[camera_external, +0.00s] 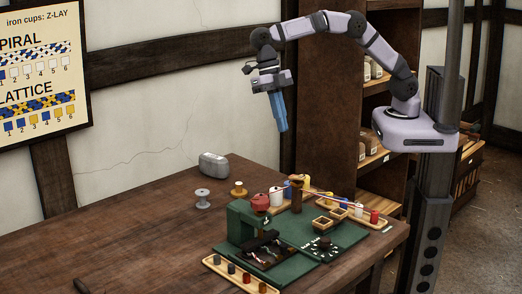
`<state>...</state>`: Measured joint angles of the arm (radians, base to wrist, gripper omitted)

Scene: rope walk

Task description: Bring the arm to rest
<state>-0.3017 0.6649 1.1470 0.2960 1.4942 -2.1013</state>
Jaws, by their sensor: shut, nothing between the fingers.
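My gripper (281,127) hangs at the end of my raised, bent arm, with its blue fingers pointing down. The fingers are together, and nothing shows between them. It is well above the wooden table (120,232) and apart from everything on it. My arm reaches left from its mount on the dark post.
A green machine (241,223) with a red part stands on a green board (300,265). Wooden trays (237,277) hold several coloured spools. The table's left is mostly clear. Shelves (335,100) stand behind my arm.

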